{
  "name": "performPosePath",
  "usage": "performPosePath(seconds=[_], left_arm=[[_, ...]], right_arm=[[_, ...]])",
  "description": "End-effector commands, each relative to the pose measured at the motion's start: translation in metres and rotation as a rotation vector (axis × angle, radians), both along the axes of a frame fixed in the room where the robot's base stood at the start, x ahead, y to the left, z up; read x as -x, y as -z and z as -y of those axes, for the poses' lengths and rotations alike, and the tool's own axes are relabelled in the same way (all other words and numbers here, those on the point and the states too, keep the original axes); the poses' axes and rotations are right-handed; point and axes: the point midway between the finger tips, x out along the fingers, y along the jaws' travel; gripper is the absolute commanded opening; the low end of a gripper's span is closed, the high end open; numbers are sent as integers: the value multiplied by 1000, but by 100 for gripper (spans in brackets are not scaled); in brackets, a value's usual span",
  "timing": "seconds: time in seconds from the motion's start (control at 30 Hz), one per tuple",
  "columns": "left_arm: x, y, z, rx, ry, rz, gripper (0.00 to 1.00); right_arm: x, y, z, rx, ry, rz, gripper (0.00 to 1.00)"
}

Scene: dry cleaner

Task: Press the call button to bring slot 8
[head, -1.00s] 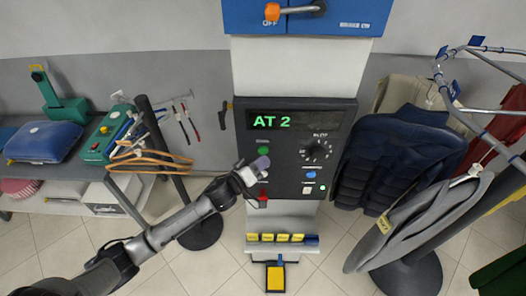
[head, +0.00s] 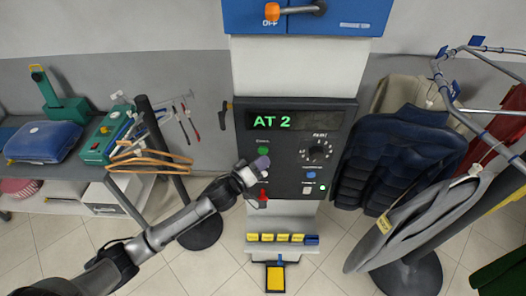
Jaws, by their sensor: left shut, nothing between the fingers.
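The dark control panel (head: 290,200) stands in the middle of the head view. Its display (head: 297,120) reads "AT 2" in green. Below the display are a green button (head: 263,151), a round dial (head: 316,151), a blue button (head: 310,174), a small white button (head: 307,190) and a red knob (head: 263,194). The labels are too small to read surely. My left gripper (head: 262,163) is shut and empty, its tip in front of the panel just below the green button. I cannot tell whether it touches the panel; it hides part of the left side. My right gripper is not in view.
A blue box with an orange-tipped lever (head: 272,12) is above the panel. Garments, including a navy puffer jacket (head: 395,160), hang from a rail at right. A yellow-topped pedal (head: 275,278) is on the floor.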

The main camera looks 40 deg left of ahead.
Motion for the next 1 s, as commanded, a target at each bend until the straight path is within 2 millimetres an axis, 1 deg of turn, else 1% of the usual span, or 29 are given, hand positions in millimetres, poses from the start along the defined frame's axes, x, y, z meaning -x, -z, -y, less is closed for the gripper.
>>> performPosePath(seconds=[0.73,1.0], left_arm=[[0,0,0,0,0,0,0],[-5,0,-5,1,-1,-1,0]], right_arm=[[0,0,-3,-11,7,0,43],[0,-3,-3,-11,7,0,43]])
